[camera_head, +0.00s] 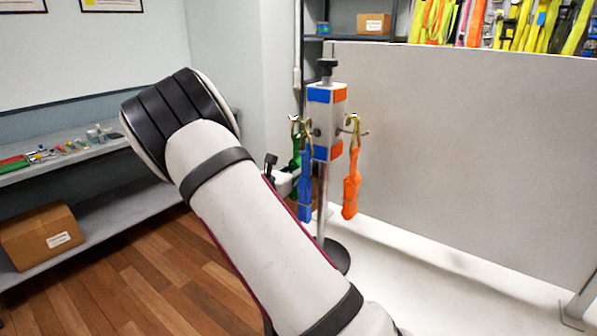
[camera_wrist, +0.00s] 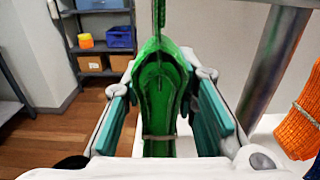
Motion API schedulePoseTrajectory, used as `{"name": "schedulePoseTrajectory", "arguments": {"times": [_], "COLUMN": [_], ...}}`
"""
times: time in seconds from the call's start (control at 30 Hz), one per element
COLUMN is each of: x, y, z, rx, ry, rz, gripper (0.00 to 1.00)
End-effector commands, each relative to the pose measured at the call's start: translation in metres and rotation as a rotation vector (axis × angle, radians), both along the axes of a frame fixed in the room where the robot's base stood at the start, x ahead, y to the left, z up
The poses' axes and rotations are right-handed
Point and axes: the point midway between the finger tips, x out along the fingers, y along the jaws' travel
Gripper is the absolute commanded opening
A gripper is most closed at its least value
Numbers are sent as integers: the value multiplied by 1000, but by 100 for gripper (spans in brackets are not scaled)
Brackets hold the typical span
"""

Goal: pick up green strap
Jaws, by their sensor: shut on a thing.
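The green strap (camera_wrist: 165,75) hangs in the middle of the wrist view as a folded bundle, with a thin part running up out of the picture. My gripper (camera_wrist: 167,92) has its teal finger pads on either side of it and is shut on it. In the head view the green strap (camera_head: 296,158) shows only as a sliver behind the blue strap, on the left side of the stand. My gripper (camera_head: 281,178) is there beside it, mostly hidden by my arm. Its upper end at the hook is out of the wrist view.
The stand (camera_head: 327,120) has a block with coloured squares and hooks. A blue strap (camera_head: 305,185) and an orange strap (camera_head: 351,182) hang close by; the orange strap also shows in the wrist view (camera_wrist: 300,125). A grey panel (camera_head: 460,150) stands behind, right.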

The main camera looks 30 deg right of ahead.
Motion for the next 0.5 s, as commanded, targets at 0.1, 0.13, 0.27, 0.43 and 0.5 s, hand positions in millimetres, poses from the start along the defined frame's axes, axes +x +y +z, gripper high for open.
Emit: {"name": "schedulePoseTrajectory", "arguments": {"times": [0.1,0.13,0.27,0.43,0.5], "x": [0,0,0,30,46], "y": [0,0,0,3,3], "z": [9,12,29,32,32], "rx": [0,0,1,-2,-2], "ry": [-4,-4,-5,-5,-5], "rz": [0,0,0,1,1], "gripper": [0,0,0,0,0]}}
